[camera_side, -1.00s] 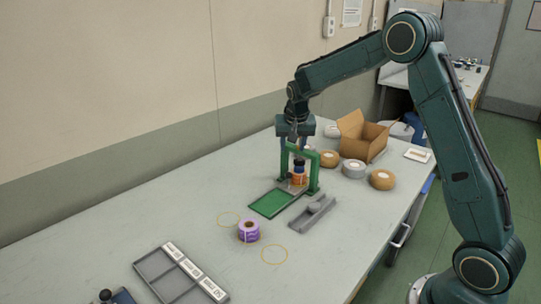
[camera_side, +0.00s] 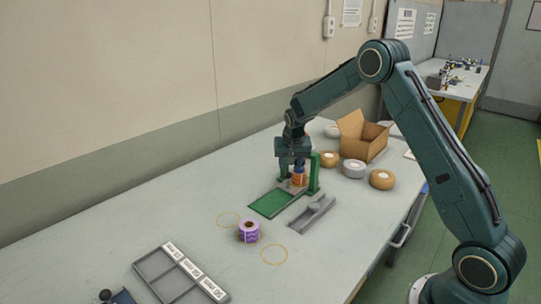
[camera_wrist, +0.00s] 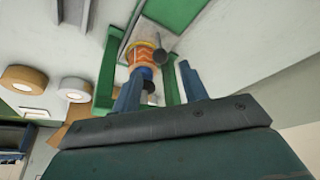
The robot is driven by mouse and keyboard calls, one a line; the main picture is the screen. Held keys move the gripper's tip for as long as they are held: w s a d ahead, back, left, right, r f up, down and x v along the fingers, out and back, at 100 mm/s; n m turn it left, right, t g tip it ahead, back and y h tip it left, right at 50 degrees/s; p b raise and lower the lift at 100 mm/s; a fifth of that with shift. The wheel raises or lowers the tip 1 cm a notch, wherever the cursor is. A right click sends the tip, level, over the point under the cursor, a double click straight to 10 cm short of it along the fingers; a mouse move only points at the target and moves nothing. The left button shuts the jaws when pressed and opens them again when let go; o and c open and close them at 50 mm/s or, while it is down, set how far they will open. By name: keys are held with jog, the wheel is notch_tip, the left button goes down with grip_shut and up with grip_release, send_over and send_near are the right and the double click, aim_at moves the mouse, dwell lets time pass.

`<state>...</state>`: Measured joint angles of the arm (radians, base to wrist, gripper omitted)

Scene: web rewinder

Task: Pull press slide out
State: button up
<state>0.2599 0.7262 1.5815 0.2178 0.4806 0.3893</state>
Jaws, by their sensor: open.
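The press (camera_side: 315,172) is a green frame with a flat green bed (camera_side: 272,204) reaching out toward the front left. An orange roll (camera_side: 298,181) stands upright at the frame on a light grey slide plate (camera_side: 287,189). In the wrist view the roll (camera_wrist: 145,53) sits on the plate (camera_wrist: 127,28), with a grey knob (camera_wrist: 161,57) beside it. My gripper (camera_side: 296,167) is low at the frame, just above the roll, and hides the crossbar. Its fingers (camera_wrist: 163,88) are apart in the wrist view, with nothing visibly held. I cannot tell whether they touch anything.
A purple roll (camera_side: 248,232) stands between two yellow rings. A grey fixture (camera_side: 313,211) lies right of the bed. Tan rolls (camera_side: 381,179), a grey roll (camera_side: 353,169) and an open carton (camera_side: 364,136) are behind. A grey tray (camera_side: 153,267) is at front left.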

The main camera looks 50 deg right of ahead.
aim_at(289, 174)
jog(key=shift+x, duration=2.4)
grip_shut()
